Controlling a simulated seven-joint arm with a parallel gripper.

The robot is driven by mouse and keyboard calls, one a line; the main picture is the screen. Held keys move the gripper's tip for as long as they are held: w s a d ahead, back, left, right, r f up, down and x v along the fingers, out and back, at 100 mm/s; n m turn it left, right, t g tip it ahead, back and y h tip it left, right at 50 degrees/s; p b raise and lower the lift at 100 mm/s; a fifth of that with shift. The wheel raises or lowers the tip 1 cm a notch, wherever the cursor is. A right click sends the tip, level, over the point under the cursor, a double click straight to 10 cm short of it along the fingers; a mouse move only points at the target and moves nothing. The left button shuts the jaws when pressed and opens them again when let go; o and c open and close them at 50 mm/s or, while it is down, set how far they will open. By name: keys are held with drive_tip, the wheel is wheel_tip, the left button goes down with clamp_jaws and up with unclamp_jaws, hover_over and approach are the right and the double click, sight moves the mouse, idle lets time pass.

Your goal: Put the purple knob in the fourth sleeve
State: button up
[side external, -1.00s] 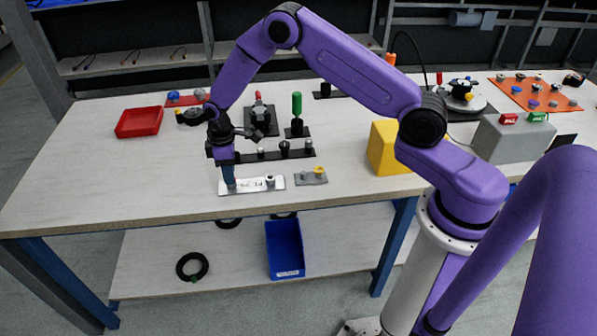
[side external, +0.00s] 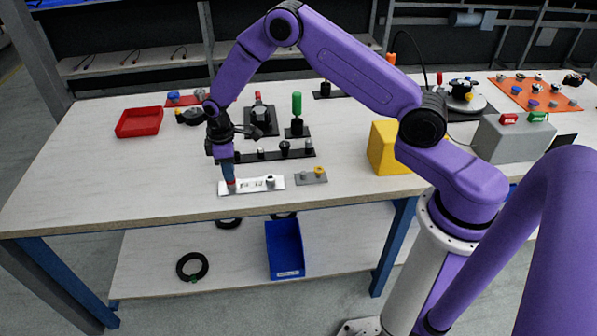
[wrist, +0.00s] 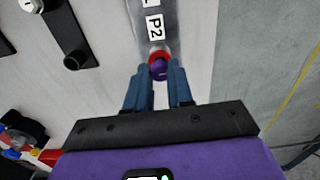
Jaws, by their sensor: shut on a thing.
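The purple knob (wrist: 158,69) shows in the wrist view between the tips of my blue fingers, with a red ring around its far side. My gripper (wrist: 159,79) is shut on it. In the side view my gripper (side external: 230,184) points down at the left end of a white labelled plate (side external: 252,188), with a bit of red at the fingertips. The wrist view shows this plate (wrist: 147,10) with a "P2" label just beyond the knob. I cannot tell whether the knob is seated or lifted. A dark strip (side external: 299,153) with several upright cylinders lies behind the plate.
A small grey plate (side external: 311,178) with a yellow-topped piece is to the right, then a yellow block (side external: 386,148). A green-handled piece (side external: 296,108) and a red tray (side external: 139,122) stand farther back. The table's left side is clear.

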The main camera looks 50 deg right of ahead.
drive_tip(key=shift+r, duration=2.7)
drive_tip(key=shift+d, duration=0.1)
drive_tip(key=w+d+f, duration=0.1)
drive_tip(key=w+d, duration=0.6)
drive_tip(key=d, duration=0.2)
drive_tip(key=shift+w+d+f, duration=0.1)
drive_tip(key=shift+f, duration=1.35)
drive_tip(key=shift+w+d+f, duration=0.1)
drive_tip(key=shift+f, duration=1.3)
drive_tip(key=shift+f, duration=0.2)
drive_tip(key=o, duration=0.5)
drive_tip(key=o, duration=0.6)
